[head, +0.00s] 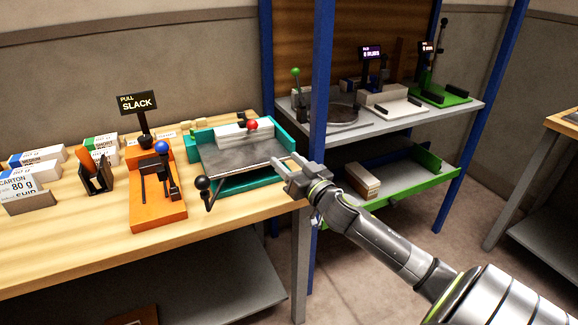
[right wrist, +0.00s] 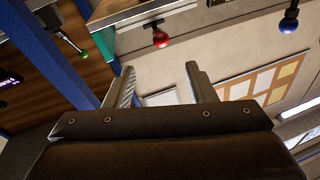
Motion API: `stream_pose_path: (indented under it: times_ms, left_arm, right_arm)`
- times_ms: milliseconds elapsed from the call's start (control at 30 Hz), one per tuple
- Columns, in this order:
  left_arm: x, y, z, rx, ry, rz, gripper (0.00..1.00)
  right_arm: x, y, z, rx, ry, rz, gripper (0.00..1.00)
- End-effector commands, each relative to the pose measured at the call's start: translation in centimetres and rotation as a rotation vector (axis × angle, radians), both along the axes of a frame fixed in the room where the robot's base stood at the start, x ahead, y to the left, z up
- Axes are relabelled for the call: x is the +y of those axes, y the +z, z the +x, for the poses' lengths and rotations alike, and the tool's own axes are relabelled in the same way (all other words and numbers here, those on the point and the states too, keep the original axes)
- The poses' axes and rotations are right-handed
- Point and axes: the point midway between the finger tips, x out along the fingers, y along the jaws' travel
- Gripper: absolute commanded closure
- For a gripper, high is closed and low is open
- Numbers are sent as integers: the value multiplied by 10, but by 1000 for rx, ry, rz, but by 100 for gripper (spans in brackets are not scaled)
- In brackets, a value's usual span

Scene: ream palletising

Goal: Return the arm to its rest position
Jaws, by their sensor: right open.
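My right arm comes in from the lower right of the head view. My right gripper (head: 283,164) is open and empty, in front of the right end of the teal-framed press (head: 240,180) near the bench edge. In the right wrist view its two fingers (right wrist: 160,88) stand apart with nothing between them. A red knob shows beyond them in that view (right wrist: 161,40). My left gripper is not in view.
The wooden bench (head: 80,235) carries an orange lever device (head: 158,205), a black holder (head: 96,178) and cartons (head: 38,185). A blue post (head: 320,110) stands close behind my gripper. A grey shelf with devices (head: 400,125) and a green tray (head: 415,190) are at right.

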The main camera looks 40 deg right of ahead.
Motion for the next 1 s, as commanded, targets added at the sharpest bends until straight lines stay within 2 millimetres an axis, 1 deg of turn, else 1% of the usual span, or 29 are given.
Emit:
stream_pose_path:
  times_ms: [533,633,667,767,800,867,900,967,1000]
  left_arm:
    - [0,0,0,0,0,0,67]
    - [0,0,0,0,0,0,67]
    - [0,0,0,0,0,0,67]
    - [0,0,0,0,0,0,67]
    - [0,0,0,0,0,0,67]
    - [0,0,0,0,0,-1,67]
    - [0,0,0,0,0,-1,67]
    - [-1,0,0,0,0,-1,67]
    - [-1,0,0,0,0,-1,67]
  right_arm:
    - [0,0,0,1,-1,0,50]
    - [1,-10,-6,25,-22,1,50]
    - [1,-16,-9,42,-37,0,50]
    - [5,-49,-30,140,-110,-9,50]
    - [7,-65,-43,199,-146,-16,50]
    - [12,-93,-65,305,-196,-31,50]
    - [16,-111,-83,383,-225,-41,50]
    - [23,-136,-110,506,-256,-61,50]
    - [29,-152,-130,590,-267,-74,50]
